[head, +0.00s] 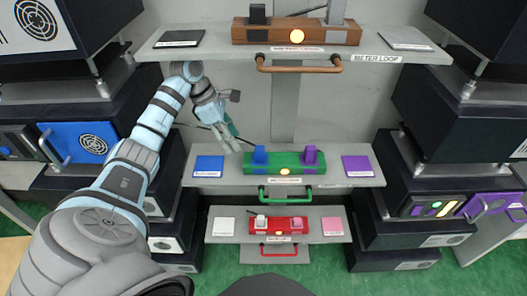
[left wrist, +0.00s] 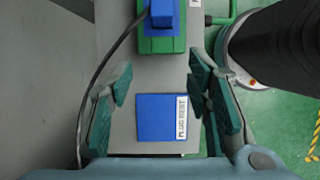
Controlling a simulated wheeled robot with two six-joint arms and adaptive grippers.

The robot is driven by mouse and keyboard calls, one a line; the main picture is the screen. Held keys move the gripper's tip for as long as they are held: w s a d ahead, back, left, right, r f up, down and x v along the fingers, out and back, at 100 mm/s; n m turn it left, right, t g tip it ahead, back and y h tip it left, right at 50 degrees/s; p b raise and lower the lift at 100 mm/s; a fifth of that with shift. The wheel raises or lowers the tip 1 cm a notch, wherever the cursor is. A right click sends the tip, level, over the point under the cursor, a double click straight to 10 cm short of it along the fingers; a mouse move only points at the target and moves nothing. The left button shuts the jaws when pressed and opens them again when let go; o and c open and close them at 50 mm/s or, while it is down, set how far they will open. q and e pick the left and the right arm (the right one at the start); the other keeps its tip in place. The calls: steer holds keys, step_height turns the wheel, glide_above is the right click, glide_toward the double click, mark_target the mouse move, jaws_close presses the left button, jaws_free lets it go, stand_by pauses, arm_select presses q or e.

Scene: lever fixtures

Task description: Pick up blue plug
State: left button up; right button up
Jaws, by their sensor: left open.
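The blue plug (head: 260,155) stands upright in the left end of the green fixture (head: 285,170) on the middle shelf. It also shows at the top edge of the left wrist view (left wrist: 163,12), partly cut off, with a black cable running from it. My left gripper (head: 228,138) is open and empty, up and left of the plug in the head view. In the left wrist view its teal fingers (left wrist: 160,80) are spread above the shelf, over the area near a blue labelled square (left wrist: 163,118). The plug lies beyond the fingertips, not between them. My right gripper is out of view.
A purple plug (head: 310,155) stands at the fixture's right end, and a green handle (head: 285,193) sticks out in front. An upper shelf (head: 200,45) with a brown fixture and a lower shelf with a red fixture (head: 280,225) are close. Dark cabinets flank both sides.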

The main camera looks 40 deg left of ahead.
mark_target(259, 148)
arm_select(q)
steer(key=w+d, duration=0.2)
steer(key=d, duration=0.1)
steer(key=w+d, duration=0.1)
steer(key=d, duration=0.1)
steer(key=shift+w+r+p, duration=0.15)
steer(key=shift+w+p, duration=0.1)
steer(key=shift+p, duration=0.1)
steer(key=x, duration=0.5)
steer(key=shift+c, duration=0.6)
jaws_close()
